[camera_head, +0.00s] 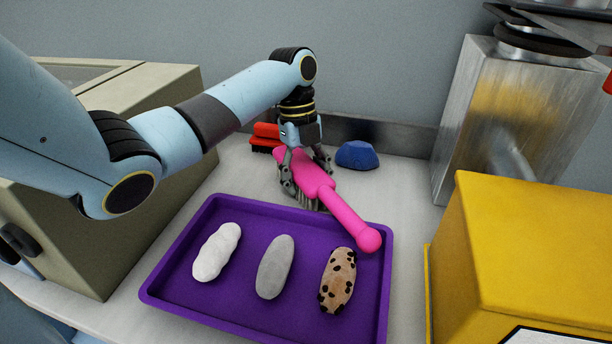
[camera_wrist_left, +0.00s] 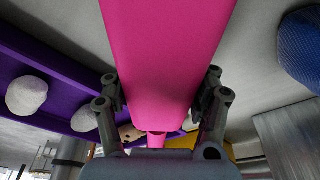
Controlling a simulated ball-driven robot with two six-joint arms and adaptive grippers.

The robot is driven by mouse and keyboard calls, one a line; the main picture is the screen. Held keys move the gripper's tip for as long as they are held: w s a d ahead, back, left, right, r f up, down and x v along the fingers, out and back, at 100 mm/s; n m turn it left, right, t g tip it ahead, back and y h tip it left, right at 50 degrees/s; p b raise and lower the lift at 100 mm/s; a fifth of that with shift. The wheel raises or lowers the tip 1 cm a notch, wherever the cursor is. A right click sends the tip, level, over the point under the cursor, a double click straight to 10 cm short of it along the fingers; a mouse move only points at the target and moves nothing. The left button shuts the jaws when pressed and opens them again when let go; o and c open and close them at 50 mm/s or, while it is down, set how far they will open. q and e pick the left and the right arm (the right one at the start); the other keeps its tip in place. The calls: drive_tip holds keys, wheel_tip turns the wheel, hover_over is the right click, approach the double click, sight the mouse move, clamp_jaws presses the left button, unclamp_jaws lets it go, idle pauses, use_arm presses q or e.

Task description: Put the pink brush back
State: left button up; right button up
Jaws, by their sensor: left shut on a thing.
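The pink brush (camera_head: 320,188) has a wide head with dark bristles below and a long handle ending in a round knob. My left gripper (camera_head: 305,180) is shut on its head from above, one finger on each side. The knob end of the handle reaches over the back right rim of the purple tray (camera_head: 170,238). I cannot tell whether the bristles touch the table. In the left wrist view the pink brush (camera_wrist_left: 162,60) fills the middle between the fingers of the left gripper (camera_wrist_left: 162,105). My right gripper is not in view.
The purple tray holds a white roll (camera_head: 217,252), a grey roll (camera_head: 275,266) and a spotted tan roll (camera_head: 338,280). A red brush (camera_head: 265,136) and a blue lump (camera_head: 357,155) lie behind. A yellow box (camera_head: 530,255) and metal housing (camera_head: 490,110) stand at right, a beige machine (camera_head: 90,220) at left.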

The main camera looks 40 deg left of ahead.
use_arm(q)
drive_tip(key=o, duration=1.7)
drive_tip(key=shift+f, duration=0.1)
drive_tip(key=shift+c, duration=0.2)
drive_tip(key=p+v, duration=1)
drive_tip(key=v, duration=0.2)
drive_tip(key=shift+p, duration=0.4)
